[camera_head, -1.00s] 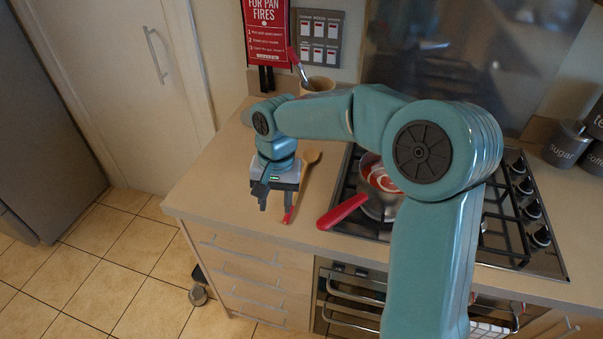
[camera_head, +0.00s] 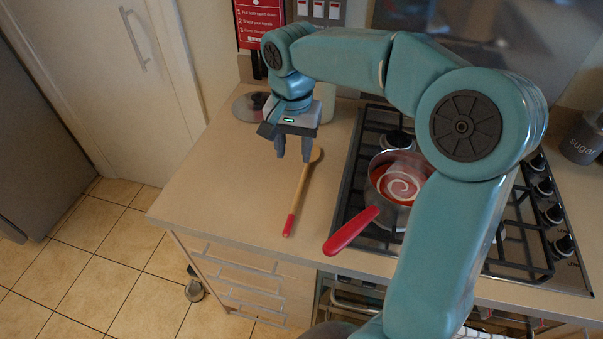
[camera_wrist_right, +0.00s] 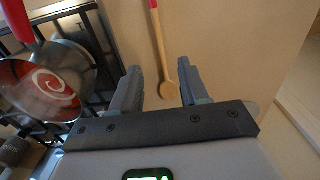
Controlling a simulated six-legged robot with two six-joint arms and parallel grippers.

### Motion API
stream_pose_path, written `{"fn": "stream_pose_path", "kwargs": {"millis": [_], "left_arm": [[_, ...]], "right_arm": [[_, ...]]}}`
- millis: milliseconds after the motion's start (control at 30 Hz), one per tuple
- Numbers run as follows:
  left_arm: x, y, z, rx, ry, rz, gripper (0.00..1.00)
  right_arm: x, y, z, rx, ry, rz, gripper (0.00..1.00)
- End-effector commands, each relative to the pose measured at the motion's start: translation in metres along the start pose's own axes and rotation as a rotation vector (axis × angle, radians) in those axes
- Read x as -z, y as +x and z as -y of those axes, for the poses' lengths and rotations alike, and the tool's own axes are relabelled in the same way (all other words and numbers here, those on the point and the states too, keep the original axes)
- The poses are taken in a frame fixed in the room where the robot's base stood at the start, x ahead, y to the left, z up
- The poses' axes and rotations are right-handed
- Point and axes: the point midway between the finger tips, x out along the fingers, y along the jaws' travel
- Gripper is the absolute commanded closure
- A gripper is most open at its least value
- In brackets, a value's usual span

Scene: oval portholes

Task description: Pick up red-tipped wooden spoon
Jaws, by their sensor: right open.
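The red-tipped wooden spoon (camera_head: 300,190) lies on the worktop left of the hob, its red handle end towards the front edge and its bowl towards the back. In the right wrist view the spoon (camera_wrist_right: 161,45) runs between the finger lines, with its bowl (camera_wrist_right: 169,90) between the fingers in the picture. My right gripper (camera_head: 293,156) is open and empty, pointing down near the bowl end, apparently above the worktop. It also shows in the right wrist view (camera_wrist_right: 158,70). In the head view it partly hides the area beside the bowl. My left gripper is not in view.
A saucepan (camera_head: 384,172) with a red handle (camera_head: 350,231) stands on the hob (camera_head: 520,242), right of the spoon; its handle sticks out over the front. The worktop (camera_head: 215,195) left of the spoon is clear. A sugar canister (camera_head: 583,140) stands at the right.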

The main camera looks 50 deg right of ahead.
Motion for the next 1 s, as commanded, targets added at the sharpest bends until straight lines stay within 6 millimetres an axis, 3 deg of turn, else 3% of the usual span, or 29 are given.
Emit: {"fn": "stream_pose_path", "kwargs": {"millis": [200,333,633,833,1000], "left_arm": [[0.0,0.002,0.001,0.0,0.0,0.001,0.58],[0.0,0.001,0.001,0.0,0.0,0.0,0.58],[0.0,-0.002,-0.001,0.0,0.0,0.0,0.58],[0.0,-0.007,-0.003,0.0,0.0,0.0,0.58],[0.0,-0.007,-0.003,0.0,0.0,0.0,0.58]], "right_arm": [[-0.004,0.054,-0.002,-0.007,-0.001,0.005,0.56],[-0.005,0.08,-0.001,-0.004,0.0,0.004,0.56],[-0.003,0.107,0.0,-0.004,0.0,0.004,0.56],[-0.002,0.14,-0.001,-0.003,0.0,0.004,0.56],[-0.001,0.149,0.0,0.0,-0.001,0.001,0.56]]}}
